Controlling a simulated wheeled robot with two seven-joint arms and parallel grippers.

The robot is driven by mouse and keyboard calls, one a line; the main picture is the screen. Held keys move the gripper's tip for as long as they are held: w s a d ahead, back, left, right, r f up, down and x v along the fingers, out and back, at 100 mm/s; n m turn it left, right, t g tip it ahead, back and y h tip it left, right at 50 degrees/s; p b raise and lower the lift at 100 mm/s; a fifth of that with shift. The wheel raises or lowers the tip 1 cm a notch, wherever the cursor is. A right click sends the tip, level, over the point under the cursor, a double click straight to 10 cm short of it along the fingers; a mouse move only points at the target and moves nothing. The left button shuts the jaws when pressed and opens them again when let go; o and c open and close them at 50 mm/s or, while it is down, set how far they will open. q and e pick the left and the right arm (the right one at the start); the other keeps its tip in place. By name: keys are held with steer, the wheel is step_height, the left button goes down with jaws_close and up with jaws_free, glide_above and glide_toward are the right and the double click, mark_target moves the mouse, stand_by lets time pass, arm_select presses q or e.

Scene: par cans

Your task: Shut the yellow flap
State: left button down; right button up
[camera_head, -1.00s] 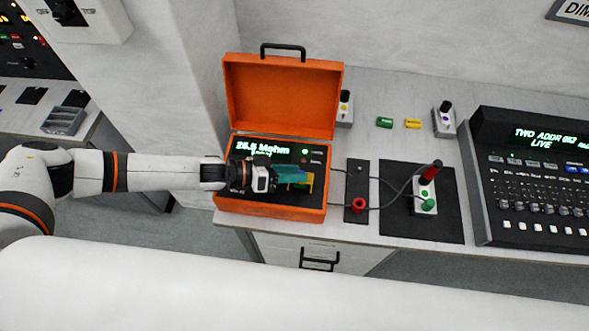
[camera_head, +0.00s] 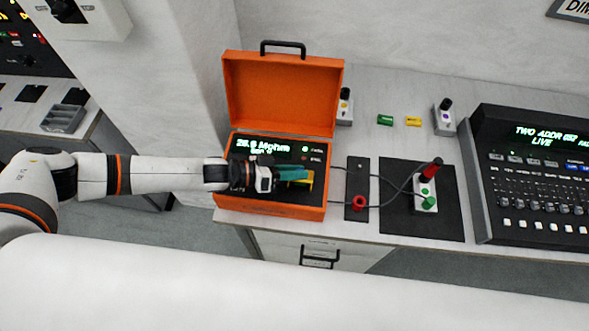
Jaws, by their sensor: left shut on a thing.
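The yellow flap (camera_head: 310,183) is a small yellow piece on the dark panel inside the open orange case (camera_head: 268,211). Only part of it shows, at the tips of my left gripper; the fingers hide the rest, so its exact angle cannot be told. My left gripper (camera_head: 293,174) reaches in from the left, low over the panel, its teal fingers shut on the yellow flap. My right gripper is not in view.
The case's orange lid (camera_head: 281,95) stands open behind the panel. To the right are a red knob (camera_head: 359,203), dark cables, a white box with a red-handled plug (camera_head: 431,170), and a mixing console (camera_head: 540,185). Small green (camera_head: 385,120) and yellow (camera_head: 413,121) blocks lie behind.

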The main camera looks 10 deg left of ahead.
mark_target(292, 193)
arm_select(q)
steer(key=f+m+b, duration=0.1)
steer(key=s+f+m+t+b, duration=0.1)
steer(key=b, duration=0.1)
steer(key=shift+s+h, duration=0.25)
steer(key=shift+h, duration=0.05)
steer(key=m+b, duration=0.1)
steer(key=f+m+t+h+b, duration=0.1)
steer(key=b, duration=0.1)
steer(key=shift+s+m, duration=0.3)
steer(key=shift+s, duration=0.05)
steer(key=shift+s+f+m+t+b, duration=0.1)
steer(key=shift+m+t+b, duration=0.3)
steer(key=shift+m+b, duration=0.2)
steer(key=c, duration=1.3)
jaws_free()
steer(key=shift+o, duration=0.2)
steer(key=shift+a, duration=0.1)
